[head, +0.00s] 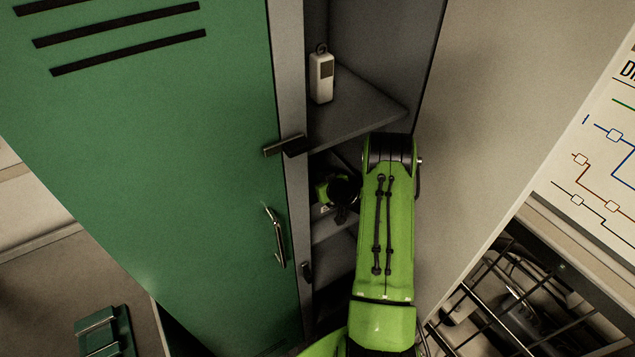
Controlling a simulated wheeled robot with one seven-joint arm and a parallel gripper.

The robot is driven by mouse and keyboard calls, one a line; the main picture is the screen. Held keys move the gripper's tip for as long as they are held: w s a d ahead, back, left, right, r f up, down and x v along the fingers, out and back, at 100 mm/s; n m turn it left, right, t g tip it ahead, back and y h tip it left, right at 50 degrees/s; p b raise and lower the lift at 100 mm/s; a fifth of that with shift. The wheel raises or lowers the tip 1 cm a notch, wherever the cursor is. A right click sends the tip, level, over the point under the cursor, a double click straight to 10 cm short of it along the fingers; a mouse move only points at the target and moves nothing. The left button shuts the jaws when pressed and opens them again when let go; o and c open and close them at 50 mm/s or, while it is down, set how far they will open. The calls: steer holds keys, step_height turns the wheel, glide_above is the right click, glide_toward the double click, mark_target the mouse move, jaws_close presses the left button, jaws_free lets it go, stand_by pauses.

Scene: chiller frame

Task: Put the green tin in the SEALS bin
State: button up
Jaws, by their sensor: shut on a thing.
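My green arm reaches into the open locker, and its far end bends down behind the front link. A small green and black shape shows just left of the arm, inside the locker under the upper shelf. It looks like my wrist, with a dark part below it that may be my gripper (341,213). The fingertips and anything between them cannot be made out. I cannot pick out the green tin for sure. No bin marked SEALS can be read in this view.
The locker's green door (190,170) with its metal handle (275,238) fills the left. A white tagged device (321,76) stands on the upper shelf (355,112). A grey panel (490,130) bounds the right. A wire rack (490,315) is at lower right.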

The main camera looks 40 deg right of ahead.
steer(key=shift+f+b, duration=0.55)
steer(key=shift+b, duration=0.15)
steer(key=o, duration=1.1)
steer(key=shift+r, duration=0.2)
steer(key=shift+r+p, duration=0.35)
steer(key=shift+p, duration=0.35)
steer(key=shift+r+p, duration=0.5)
steer(key=shift+p, duration=0.25)
steer(key=shift+f+b+v, duration=0.15)
steer(key=shift+b+v, duration=0.55)
steer(key=shift+v, duration=2.2)
steer(key=shift+f+b+v, duration=0.15)
steer(key=shift+b+v, duration=0.5)
steer(key=shift+v, duration=2.25)
steer(key=shift+s, duration=0.2)
